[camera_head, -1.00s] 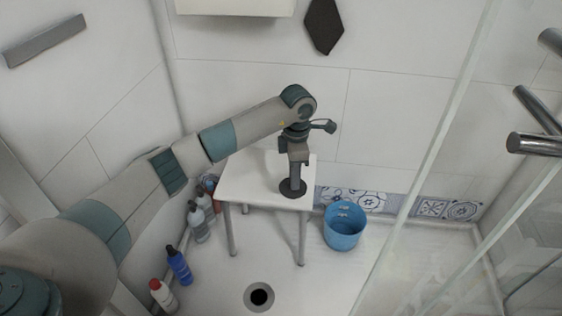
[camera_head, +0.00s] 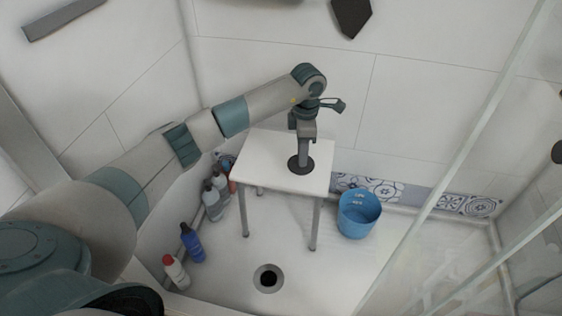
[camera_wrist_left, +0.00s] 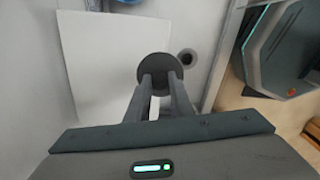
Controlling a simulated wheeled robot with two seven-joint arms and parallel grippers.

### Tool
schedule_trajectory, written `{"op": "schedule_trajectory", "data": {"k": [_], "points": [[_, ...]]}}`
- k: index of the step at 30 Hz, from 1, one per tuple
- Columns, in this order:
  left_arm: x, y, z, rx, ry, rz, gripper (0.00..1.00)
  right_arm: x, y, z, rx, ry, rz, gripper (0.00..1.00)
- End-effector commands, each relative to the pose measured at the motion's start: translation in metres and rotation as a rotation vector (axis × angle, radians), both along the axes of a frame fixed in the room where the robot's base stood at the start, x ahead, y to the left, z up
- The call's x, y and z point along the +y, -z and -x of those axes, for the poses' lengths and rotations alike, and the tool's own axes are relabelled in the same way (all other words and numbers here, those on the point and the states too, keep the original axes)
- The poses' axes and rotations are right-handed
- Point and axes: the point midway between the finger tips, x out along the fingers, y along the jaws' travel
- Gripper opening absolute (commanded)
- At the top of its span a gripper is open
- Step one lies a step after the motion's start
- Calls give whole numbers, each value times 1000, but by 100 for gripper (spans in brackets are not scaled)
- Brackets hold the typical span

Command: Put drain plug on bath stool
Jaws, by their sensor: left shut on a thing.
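The drain plug (camera_head: 299,165) is a dark round disc. My left gripper (camera_head: 303,154) points down and is shut on the plug. In the head view the plug appears over the right part of the white bath stool (camera_head: 262,165) top. In the left wrist view the plug (camera_wrist_left: 160,66) sits at the fingertips of my left gripper (camera_wrist_left: 160,80), beside the right edge of the white stool top (camera_wrist_left: 95,60). Whether the plug touches the stool top cannot be told. My right gripper is not in view.
A blue bucket (camera_head: 359,215) stands on the floor right of the stool. Bottles, including a blue one (camera_head: 192,243) and a red-capped one (camera_head: 176,272), stand along the left wall. The floor drain (camera_head: 268,278) lies in front. A glass panel (camera_head: 460,150) bounds the right side.

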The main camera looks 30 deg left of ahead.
Motion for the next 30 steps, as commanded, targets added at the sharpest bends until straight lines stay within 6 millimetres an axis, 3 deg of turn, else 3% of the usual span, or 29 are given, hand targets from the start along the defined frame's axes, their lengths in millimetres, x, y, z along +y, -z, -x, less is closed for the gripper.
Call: {"op": "schedule_trajectory", "data": {"k": [6,12,30], "points": [[43,26,-5,1,-6,0,0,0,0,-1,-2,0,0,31],[71,43,-9,0,-2,0,0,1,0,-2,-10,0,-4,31],[79,57,-10,1,-1,0,0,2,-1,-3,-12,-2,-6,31]]}}
